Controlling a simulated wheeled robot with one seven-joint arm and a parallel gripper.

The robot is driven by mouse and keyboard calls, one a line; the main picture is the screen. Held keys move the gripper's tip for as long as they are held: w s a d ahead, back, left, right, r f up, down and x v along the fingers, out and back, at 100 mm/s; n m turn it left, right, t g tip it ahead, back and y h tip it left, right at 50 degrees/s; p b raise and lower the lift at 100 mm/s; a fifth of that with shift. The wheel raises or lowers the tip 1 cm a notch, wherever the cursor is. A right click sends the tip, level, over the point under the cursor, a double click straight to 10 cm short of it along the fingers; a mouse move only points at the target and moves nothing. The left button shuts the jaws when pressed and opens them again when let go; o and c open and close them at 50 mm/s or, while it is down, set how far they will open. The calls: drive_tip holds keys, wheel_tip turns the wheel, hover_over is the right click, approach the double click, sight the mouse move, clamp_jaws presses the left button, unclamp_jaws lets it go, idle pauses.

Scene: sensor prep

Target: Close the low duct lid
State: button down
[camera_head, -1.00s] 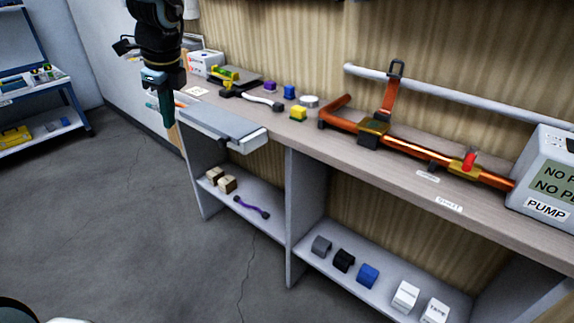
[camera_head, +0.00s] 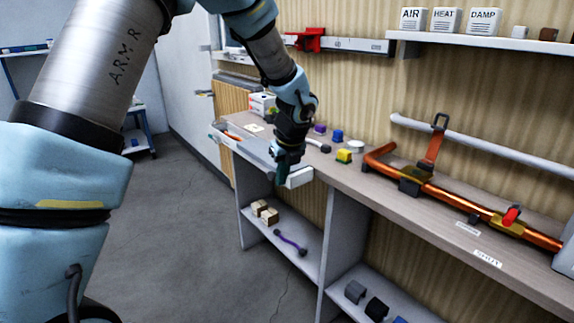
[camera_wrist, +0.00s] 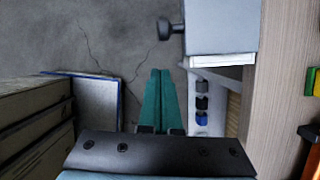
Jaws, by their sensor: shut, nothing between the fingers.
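A long grey duct with a flat grey lid (camera_head: 256,152) lies low along the front left edge of the bench. Its far left end looks open, with something orange inside; its near end (camera_head: 301,177) is pale. In the wrist view the grey panel (camera_wrist: 222,28) is at top right, and a black knob (camera_wrist: 166,28) sticks out from its left side. My gripper (camera_head: 283,178) is shut and empty, fingers down, in front of the duct's near end, partly hiding it. In the wrist view the teal fingertips (camera_wrist: 160,75) are below the knob, seemingly apart from it.
On the bench (camera_head: 400,215) are an orange pipe assembly (camera_head: 450,195), a yellow block (camera_head: 344,156) and a blue block (camera_head: 337,135). The shelf below holds wooden blocks (camera_head: 265,212) and a purple item (camera_head: 290,243). A wall shelf (camera_head: 480,42) is above.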

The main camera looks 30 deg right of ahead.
drive_tip(key=shift+w+a+f, duration=0.1)
drive_tip(key=shift+w, duration=1.4)
drive_tip(key=shift+p, duration=0.3)
